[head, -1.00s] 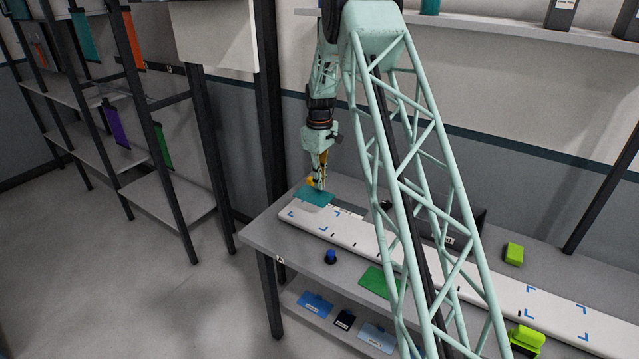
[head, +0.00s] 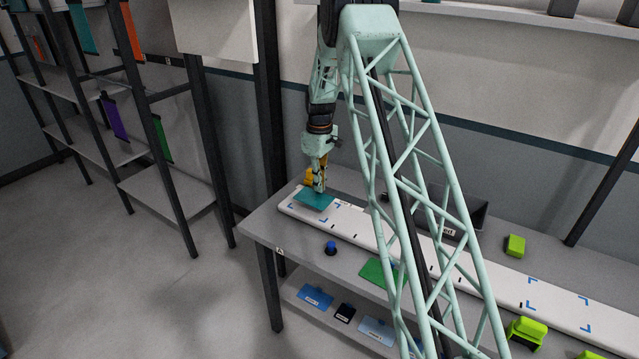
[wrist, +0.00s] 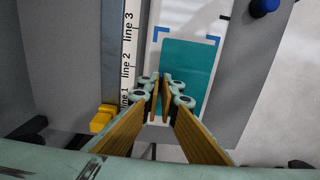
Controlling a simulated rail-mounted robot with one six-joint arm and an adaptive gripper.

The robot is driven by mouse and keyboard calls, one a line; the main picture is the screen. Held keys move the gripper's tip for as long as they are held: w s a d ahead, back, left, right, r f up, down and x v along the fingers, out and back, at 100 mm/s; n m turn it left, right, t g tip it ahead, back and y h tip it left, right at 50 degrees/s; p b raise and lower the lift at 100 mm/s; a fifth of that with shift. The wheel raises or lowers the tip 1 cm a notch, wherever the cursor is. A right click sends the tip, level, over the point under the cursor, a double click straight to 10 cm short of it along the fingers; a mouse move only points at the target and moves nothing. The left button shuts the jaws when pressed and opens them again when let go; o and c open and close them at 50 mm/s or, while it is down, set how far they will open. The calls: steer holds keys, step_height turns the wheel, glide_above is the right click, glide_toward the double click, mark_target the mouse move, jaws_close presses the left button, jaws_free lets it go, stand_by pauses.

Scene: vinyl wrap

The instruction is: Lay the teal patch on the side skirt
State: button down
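The teal patch (head: 314,201) is a flat rectangle over the left end of the side skirt (head: 345,222), a long white panel with blue corner marks lying on the table. My gripper (head: 319,189) points down at the patch's far edge, its fingers close together. In the wrist view, the fingertips (wrist: 160,84) are at the left edge of the teal patch (wrist: 190,70), which sits between blue corner marks on the skirt (wrist: 151,55). The grasp point is partly hidden by the fingers. I cannot tell whether the patch touches the skirt.
A blue-topped knob (head: 330,248) and a green sheet (head: 378,272) are on the table's front strip. Lime-green blocks (head: 515,245) stand farther right. A yellow block (wrist: 102,118) and a strip marked with line numbers (wrist: 129,50) are beside the skirt.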

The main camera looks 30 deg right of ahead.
steer(key=shift+f+b, duration=0.35)
steer(key=shift+f, duration=0.9)
steer(key=shift+f+b, duration=0.4)
steer(key=shift+f, duration=0.35)
stand_by(2.2)
steer(key=c, duration=3.4)
jaws_free()
steer(key=o, duration=0.5)
steer(key=shift+o, duration=0.2)
steer(key=shift+r, duration=0.15)
steer(key=shift+r, duration=5.9)
